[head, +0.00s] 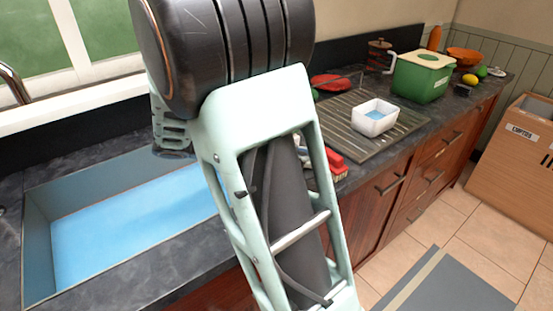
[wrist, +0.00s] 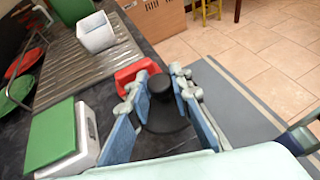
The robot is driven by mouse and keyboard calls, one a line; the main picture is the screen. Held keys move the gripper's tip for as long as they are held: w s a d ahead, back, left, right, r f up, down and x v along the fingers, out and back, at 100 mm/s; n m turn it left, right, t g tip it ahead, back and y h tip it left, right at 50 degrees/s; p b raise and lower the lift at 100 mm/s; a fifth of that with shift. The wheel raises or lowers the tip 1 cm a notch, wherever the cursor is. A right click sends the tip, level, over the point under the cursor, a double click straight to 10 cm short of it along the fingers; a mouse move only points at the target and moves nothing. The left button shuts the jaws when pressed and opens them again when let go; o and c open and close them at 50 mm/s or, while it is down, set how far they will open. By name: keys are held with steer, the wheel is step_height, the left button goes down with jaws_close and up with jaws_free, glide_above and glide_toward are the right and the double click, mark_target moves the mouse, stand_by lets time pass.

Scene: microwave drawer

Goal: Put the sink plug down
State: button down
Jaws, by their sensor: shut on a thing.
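The sink plug (wrist: 162,112) is a black round piece with a wider base and a knob on top. In the wrist view it sits between the blue-grey fingers of my gripper (wrist: 156,87), which is shut on it. It is over the dark countertop near the front edge; I cannot tell whether its base touches the counter. In the head view my own arm hides the gripper and the plug. The sink (head: 38,250), with a blue basin, is at the left in the head view.
A red object (wrist: 136,73) lies just beyond the plug. The ribbed drainboard (head: 350,140) holds a white tub (head: 374,117). A green box (head: 422,77) stands farther back. The counter's front edge drops to tiled floor.

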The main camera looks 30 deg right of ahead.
steer(key=d+f, duration=0.1)
steer(key=w+f, duration=0.1)
steer(key=f, duration=0.1)
steer(key=w+d+f, duration=0.1)
steer(key=shift+w+d+f, duration=0.2)
steer(key=shift+d+f, duration=0.05)
steer(key=shift+d, duration=0.05)
steer(key=shift+w+d+f+b, duration=0.1)
steer(key=shift+f+b, duration=0.2)
steer(key=shift+f, duration=0.6)
steer(key=shift+w+d+f+b, duration=0.1)
steer(key=shift+f+b, duration=0.15)
steer(key=shift+f, duration=0.65)
steer(key=shift+f, duration=0.1)
steer(key=shift+f, duration=0.15)
steer(key=c, duration=1.7)
jaws_free()
steer(key=shift+c, duration=0.2)
